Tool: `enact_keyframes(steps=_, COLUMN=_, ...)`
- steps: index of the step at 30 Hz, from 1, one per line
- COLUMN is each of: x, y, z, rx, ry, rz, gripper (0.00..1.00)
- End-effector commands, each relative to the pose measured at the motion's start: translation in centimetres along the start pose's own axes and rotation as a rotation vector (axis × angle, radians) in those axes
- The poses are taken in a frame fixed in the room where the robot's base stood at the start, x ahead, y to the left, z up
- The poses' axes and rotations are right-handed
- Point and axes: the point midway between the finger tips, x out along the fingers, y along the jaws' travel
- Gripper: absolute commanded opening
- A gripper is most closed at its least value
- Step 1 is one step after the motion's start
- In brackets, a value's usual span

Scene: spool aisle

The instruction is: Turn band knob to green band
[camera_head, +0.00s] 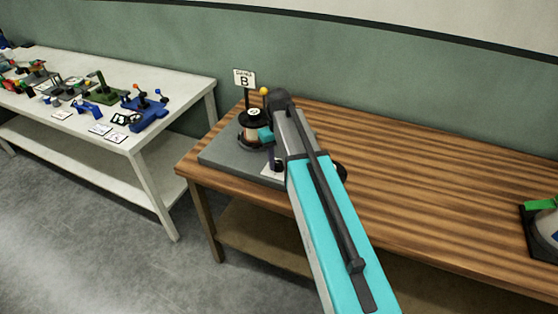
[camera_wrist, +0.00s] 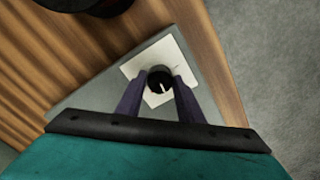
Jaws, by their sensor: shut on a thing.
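In the wrist view, a round black knob (camera_wrist: 160,88) with a white pointer line sits on a white plate (camera_wrist: 138,69). The pointer runs towards the bottom of the picture, slightly to the right. The plate lies on a grey base (camera_wrist: 85,90). My gripper (camera_wrist: 160,80) is shut on the knob, with one dark finger on each side. No green band can be made out on the plate; the fingers hide part of it. In the head view the grey base (camera_head: 225,153) stands at the left end of the wooden table, and my arm hides the knob.
On the base stand a sign marked B (camera_head: 244,79) and a black-topped round device (camera_head: 253,117). A white table (camera_head: 170,85) with several small devices is at left. An object with a green top (camera_head: 540,204) stands at right. The wooden table's middle (camera_head: 430,180) is clear.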

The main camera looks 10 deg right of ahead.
Motion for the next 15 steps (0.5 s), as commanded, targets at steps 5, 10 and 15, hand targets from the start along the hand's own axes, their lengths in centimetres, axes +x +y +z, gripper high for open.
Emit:
enact_keyframes(steps=5, x=0.10, y=-0.04, z=0.25, rx=0.167, ry=-0.007, rz=-0.001, gripper=0.11)
enact_keyframes(steps=10, x=0.11, y=-0.06, z=0.26, rx=0.315, ry=-0.008, rz=0.000, gripper=0.11)
enact_keyframes(steps=15, x=0.12, y=-0.07, z=0.27, rx=0.432, ry=-0.008, rz=0.000, gripper=0.11)
